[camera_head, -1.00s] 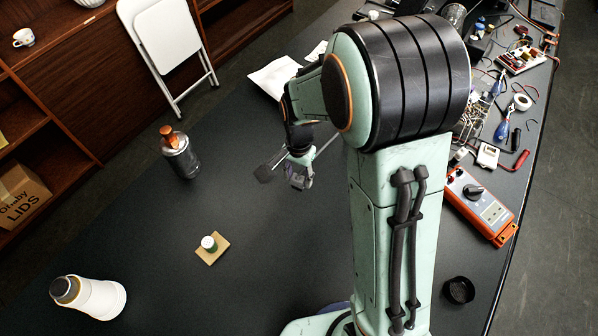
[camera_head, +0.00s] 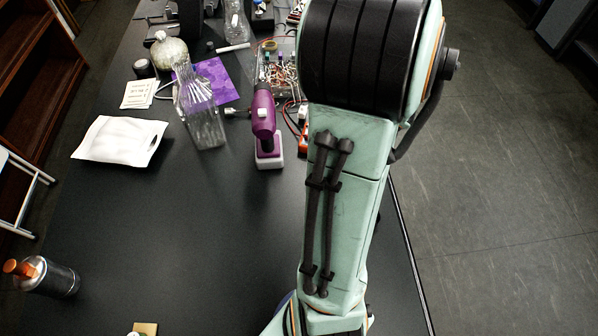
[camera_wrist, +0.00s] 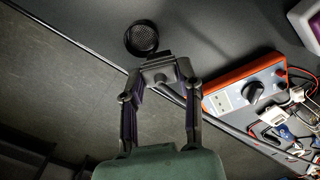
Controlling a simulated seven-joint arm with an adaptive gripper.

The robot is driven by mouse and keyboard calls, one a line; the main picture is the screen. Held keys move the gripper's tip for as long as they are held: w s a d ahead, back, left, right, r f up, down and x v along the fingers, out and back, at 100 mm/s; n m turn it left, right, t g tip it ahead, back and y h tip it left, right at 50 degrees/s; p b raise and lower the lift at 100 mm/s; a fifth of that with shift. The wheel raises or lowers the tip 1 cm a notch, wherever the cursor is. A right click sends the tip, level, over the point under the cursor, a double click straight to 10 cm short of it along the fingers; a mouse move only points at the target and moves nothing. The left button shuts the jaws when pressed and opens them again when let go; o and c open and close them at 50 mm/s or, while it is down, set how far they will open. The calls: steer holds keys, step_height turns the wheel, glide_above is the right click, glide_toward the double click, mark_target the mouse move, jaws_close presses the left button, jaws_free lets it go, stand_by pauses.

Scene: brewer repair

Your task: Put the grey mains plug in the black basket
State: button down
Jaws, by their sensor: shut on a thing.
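In the wrist view my gripper (camera_wrist: 160,84) is shut on the grey mains plug (camera_wrist: 160,71), a dark grey piece held between the fingertips. The black basket (camera_wrist: 128,42), small and round with a mesh inside, stands on the dark table just beyond the plug, slightly left. In the picture the plug lies close to the basket's near rim; I cannot tell the height between them. In the head view my gripper, the plug and the basket do not show.
An orange tester (camera_wrist: 234,99) with a black knob lies right of my gripper, with wires beyond it. The table edge runs close by. In the head view, a glass bottle (camera_head: 202,112), a purple drill (camera_head: 264,125), a white pouch (camera_head: 119,140) and a flask (camera_head: 52,277) stand on the table.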

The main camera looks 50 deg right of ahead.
steer(key=shift+m, duration=0.7)
steer(key=shift+s+d+f, duration=0.15)
steer(key=shift+s+f, duration=0.4)
steer(key=shift+f, duration=1.25)
steer(key=shift+s+d+f, duration=0.2)
steer(key=shift+s+f, duration=0.35)
steer(key=shift+f, duration=1.25)
steer(key=shift+s+d+f, duration=0.15)
steer(key=shift+s+f, duration=0.4)
steer(key=shift+f, duration=1.25)
steer(key=c, duration=0.7)
jaws_free()
steer(key=shift+o, duration=0.2)
steer(key=shift+r, duration=0.1)
step_height(320, 180, up, 7)
